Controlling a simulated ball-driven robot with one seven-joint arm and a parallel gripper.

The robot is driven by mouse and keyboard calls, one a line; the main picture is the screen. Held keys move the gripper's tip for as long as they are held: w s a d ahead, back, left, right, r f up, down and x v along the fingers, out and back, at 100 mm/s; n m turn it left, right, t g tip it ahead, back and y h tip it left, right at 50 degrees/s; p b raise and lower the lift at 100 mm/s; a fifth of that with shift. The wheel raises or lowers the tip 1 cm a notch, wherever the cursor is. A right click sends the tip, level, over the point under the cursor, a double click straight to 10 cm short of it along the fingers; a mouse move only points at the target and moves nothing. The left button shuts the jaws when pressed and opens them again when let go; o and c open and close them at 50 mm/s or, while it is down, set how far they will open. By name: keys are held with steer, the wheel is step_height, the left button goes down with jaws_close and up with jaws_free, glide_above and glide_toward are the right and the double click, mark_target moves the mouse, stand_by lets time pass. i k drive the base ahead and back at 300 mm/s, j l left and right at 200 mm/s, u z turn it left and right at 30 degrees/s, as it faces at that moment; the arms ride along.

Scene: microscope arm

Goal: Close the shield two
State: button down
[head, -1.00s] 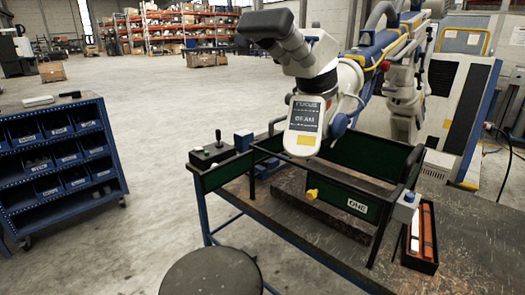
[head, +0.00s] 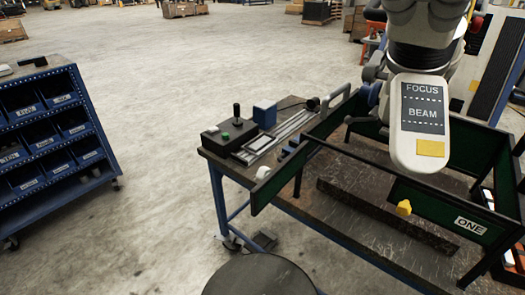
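A dark green shield panel marked ONE (head: 438,206) stands along the front right of the bench frame, with a yellow knob (head: 403,208) at its left end. Another green panel (head: 284,175) stands at the left side of the frame, angled out over the bench's front left edge, with a pale round knob (head: 263,172) near it. I can read no TWO label on any panel, so I cannot tell for sure which is shield two. A further green panel (head: 480,150) stands at the back right, partly behind the microscope head. My gripper is not in view.
The microscope head (head: 420,115), marked FOCUS and BEAM, hangs over the frame. A control box with a joystick (head: 232,136) sits at the bench's left end. A round black stool (head: 260,275) stands in front. A blue bin rack (head: 50,140) is at left; open floor lies between.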

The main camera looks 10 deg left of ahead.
mark_target(271, 183)
steer(key=i+j, duration=0.15)
steer(key=j, duration=0.25)
steer(key=i+j+z, duration=0.15)
steer(key=j, duration=0.7)
steer(key=i+j+z, duration=0.15)
steer(key=j, duration=0.3)
steer(key=i+j, duration=0.1)
steer(key=j, duration=0.35)
steer(key=i+j+u, duration=0.1)
steer(key=j, duration=0.35)
steer(key=i+j+u, duration=0.1)
steer(key=j, duration=0.35)
steer(key=i+j+u, duration=0.1)
steer(key=j, duration=0.35)
